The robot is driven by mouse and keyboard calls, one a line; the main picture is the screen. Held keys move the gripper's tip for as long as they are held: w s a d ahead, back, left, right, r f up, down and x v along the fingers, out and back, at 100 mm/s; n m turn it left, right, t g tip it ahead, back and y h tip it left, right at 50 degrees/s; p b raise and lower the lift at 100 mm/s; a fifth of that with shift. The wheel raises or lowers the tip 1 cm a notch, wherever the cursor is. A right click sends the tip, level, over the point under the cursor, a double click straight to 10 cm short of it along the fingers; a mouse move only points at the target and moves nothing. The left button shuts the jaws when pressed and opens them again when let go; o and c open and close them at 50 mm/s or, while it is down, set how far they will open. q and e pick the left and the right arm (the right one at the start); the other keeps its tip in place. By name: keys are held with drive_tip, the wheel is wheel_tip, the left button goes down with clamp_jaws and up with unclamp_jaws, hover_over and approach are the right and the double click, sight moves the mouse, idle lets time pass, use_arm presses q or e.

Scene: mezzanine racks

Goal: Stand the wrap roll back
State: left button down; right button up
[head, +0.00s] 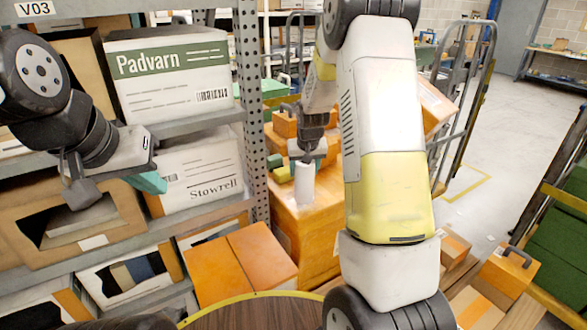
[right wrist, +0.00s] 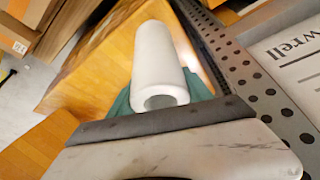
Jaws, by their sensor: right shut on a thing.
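The wrap roll (head: 304,186) is a white cylinder. In the head view it hangs roughly upright below my right gripper (head: 307,160), in front of or over an orange-brown carton (head: 310,222). I cannot tell whether its lower end touches the carton. In the right wrist view the roll (right wrist: 155,55) sits between the green finger pads of my right gripper (right wrist: 160,98), its hollow end facing the camera. That gripper is shut on it. My left gripper (head: 115,188) is empty, its fingers apart, in front of the rack shelves.
A perforated rack post (head: 250,100) stands just left of the roll. Shelves hold a Padvarn carton (head: 170,75) and a Stowrell carton (head: 200,172). A round wooden top (head: 255,312) is at the bottom. A wheeled cage (head: 480,100) stands right; open floor (head: 510,120) lies beyond.

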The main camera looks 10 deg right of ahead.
drive_tip(key=shift+x, duration=1.95)
drive_tip(key=shift+d+f, duration=0.1)
drive_tip(key=o, duration=1.3)
drive_tip(key=shift+f, duration=0.1)
